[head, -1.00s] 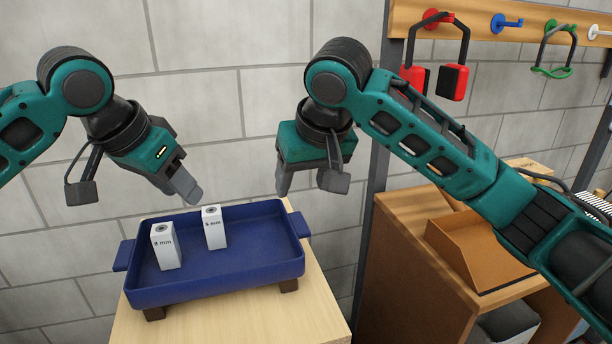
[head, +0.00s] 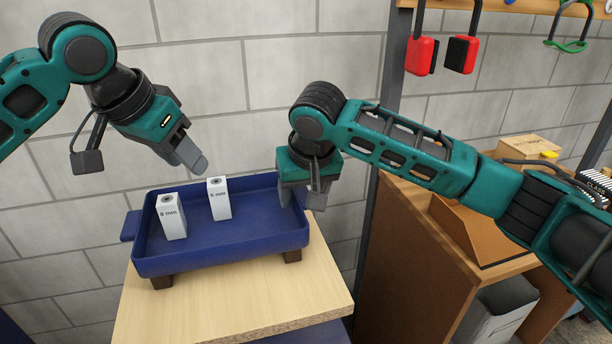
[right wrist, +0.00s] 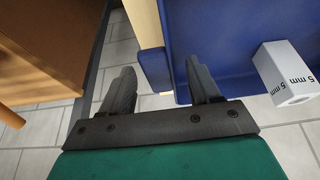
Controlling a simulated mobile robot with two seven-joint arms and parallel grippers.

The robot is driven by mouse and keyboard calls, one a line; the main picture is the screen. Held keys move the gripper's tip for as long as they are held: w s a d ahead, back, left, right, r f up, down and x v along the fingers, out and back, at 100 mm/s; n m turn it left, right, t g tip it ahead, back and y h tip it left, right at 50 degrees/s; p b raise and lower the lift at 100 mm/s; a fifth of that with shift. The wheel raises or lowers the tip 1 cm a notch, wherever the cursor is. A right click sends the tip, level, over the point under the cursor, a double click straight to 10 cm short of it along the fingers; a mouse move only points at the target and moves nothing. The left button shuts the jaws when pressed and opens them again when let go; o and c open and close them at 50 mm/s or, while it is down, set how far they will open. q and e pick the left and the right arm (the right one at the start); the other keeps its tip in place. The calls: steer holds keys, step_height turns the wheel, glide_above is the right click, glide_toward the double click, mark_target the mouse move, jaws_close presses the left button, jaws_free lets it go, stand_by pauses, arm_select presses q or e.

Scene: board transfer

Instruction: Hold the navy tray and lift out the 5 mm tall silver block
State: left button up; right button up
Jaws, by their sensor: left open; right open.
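The navy tray (head: 265,247) stands on a small wooden table and holds two upright silver-white blocks. The 5 mm block (head: 219,200) is further back and right; it also shows in the right wrist view (right wrist: 285,75). The other block (head: 172,218), which reads 8 mm, is nearer the left. My left gripper (head: 190,158) is open and empty, above the tray's back edge and left of the 5 mm block's top. My right gripper (head: 302,198) is open at the tray's right end, its fingers (right wrist: 165,88) on either side of the right handle (right wrist: 155,68). Contact cannot be told.
The wooden tabletop (head: 230,305) is clear in front of the tray. A grey wall stands behind. At right are a dark post (head: 375,160), a wooden cabinet with an orange-brown tray (head: 470,232), and hooks with red items (head: 421,55) above.

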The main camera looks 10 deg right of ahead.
steer(key=shift+w+f, duration=0.2)
steer(key=shift+f, duration=0.3)
jaws_close()
stand_by(0.3)
arm_select(q)
steer(key=shift+o, duration=0.2)
